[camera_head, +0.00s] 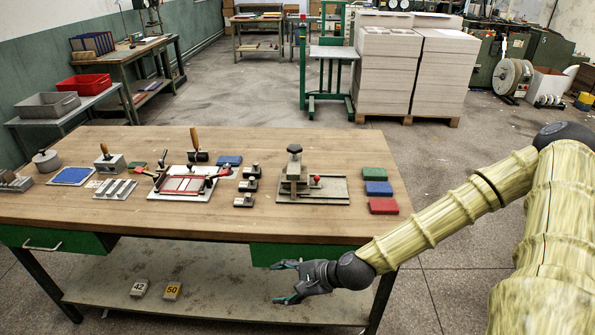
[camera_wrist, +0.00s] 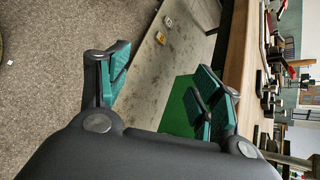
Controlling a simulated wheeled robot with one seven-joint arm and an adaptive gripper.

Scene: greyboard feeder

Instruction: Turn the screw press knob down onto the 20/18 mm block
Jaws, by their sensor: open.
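A press-like fixture (camera_head: 292,186) stands on the right half of the wooden bench. It has a black knob (camera_head: 294,148) on top and a grey base plate reaching right, with a small red knob (camera_head: 316,180). I cannot make out a block marked 20/18 under it. My gripper (camera_head: 284,282) is open and empty, in front of the bench's front edge and below its top, well apart from the black knob. In the wrist view its two green-padded fingers (camera_wrist: 160,88) are spread with nothing between them.
Green, blue and red pads (camera_head: 381,188) lie right of the fixture. A red-framed fixture (camera_head: 183,184) and small black-topped tools (camera_head: 249,184) stand left of it. Blocks marked 42 (camera_head: 139,287) and 50 (camera_head: 172,291) lie on the lower shelf (camera_head: 225,285). A green drawer (camera_head: 290,254) fronts the bench.

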